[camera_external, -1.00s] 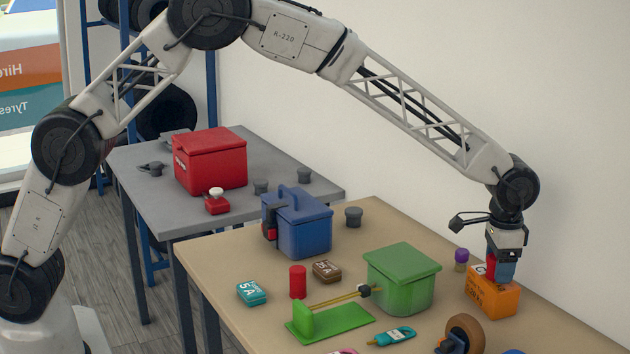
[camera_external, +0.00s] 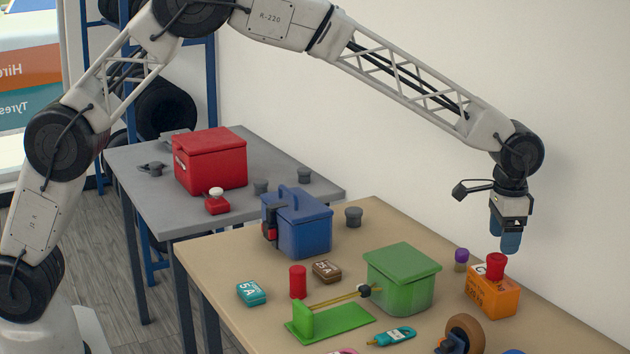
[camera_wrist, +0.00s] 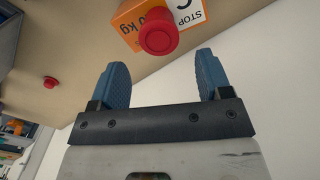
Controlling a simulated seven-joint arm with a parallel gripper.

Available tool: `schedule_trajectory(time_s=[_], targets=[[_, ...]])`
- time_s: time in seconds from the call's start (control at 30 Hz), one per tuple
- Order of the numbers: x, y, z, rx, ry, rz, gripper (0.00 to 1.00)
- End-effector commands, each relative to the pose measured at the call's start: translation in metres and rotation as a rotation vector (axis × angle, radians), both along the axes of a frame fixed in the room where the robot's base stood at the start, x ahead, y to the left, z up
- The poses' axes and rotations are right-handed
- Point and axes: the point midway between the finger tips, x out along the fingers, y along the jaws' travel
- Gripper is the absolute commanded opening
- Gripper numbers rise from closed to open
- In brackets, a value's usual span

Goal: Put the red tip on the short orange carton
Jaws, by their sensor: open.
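The red tip (camera_external: 496,266) stands upright on top of the short orange carton (camera_external: 492,298) near the table's right edge. In the wrist view the red tip (camera_wrist: 158,34) sits on the carton (camera_wrist: 128,22), which shows "kg" and "STOP" lettering. My gripper (camera_external: 510,248) is above and slightly right of the red tip, apart from it. In the wrist view its blue fingers (camera_wrist: 162,78) are spread, with nothing between them.
A purple-topped piece (camera_external: 461,259) stands just left of the carton. A green box (camera_external: 402,280), a blue box (camera_external: 300,225) and a red cylinder (camera_external: 297,282) share the table. A brown wheel (camera_external: 466,333) is in front. The wall lies behind my gripper.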

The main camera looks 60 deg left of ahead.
Motion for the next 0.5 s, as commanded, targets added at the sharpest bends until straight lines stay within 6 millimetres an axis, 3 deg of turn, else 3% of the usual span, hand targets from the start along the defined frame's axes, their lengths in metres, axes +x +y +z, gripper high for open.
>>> schedule_trajectory(time_s=[0.2, 0.5], targets=[[0.000, 0.001, 0.033, 0.000, 0.000, 0.000, 0.71], [0.000, 0.001, 0.055, 0.000, 0.001, 0.000, 0.71]])
